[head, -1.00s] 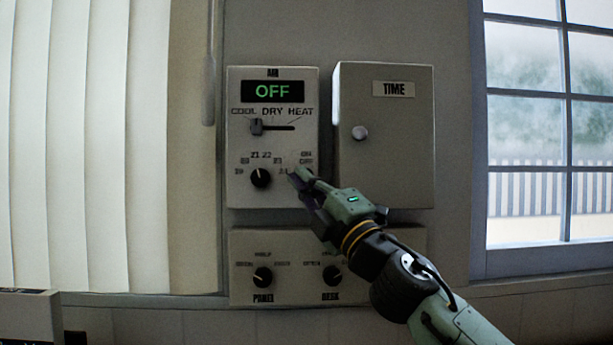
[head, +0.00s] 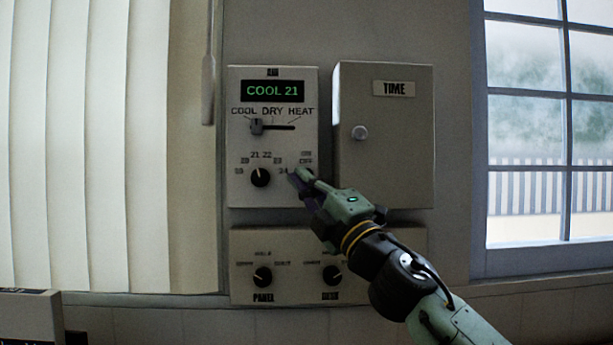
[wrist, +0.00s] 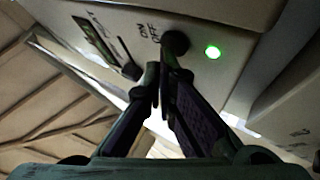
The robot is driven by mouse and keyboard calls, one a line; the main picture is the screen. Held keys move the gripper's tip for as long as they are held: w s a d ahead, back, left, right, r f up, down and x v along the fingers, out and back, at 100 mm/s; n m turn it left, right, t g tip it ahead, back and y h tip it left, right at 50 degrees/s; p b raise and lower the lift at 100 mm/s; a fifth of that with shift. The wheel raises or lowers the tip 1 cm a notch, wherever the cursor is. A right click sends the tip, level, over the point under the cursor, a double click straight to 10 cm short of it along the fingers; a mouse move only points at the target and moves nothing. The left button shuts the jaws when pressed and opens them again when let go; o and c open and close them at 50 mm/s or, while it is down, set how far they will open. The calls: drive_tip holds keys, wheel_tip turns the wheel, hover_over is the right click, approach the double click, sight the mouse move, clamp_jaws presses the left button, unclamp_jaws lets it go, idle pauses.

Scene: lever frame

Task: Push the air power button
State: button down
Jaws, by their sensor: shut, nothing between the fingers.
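The air panel (head: 240,140) is a pale box on the wall in the head view, with a display (head: 272,91) reading COOL 21 in green. Its ON/OFF label is at the lower right, just above my gripper (head: 297,176). In the wrist view my gripper (wrist: 160,75) is shut and empty, its tips at the black round power button (wrist: 177,43). The tips look to be touching or very near it; contact is hard to tell. A green light (wrist: 213,52) glows beside the button. In the head view my gripper hides the button.
The air panel also has a mode slider (head: 257,127) at COOL and a temperature dial (head: 260,177). A closed TIME box (head: 385,140) stands close to the right. A lower panel (head: 295,246) with two knobs is below. A window (head: 545,130) is at the far right.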

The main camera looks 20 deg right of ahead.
drive_tip(key=shift+s+a, duration=0.1)
drive_tip(key=shift+s, duration=0.15)
drive_tip(key=shift+s, duration=0.1)
drive_tip(key=s, duration=0.2)
drive_tip(key=s+a, duration=0.1)
drive_tip(key=s, duration=0.2)
drive_tip(key=shift+s+a+b, duration=0.3)
drive_tip(key=shift+a+b, duration=0.05)
idle(0.4)
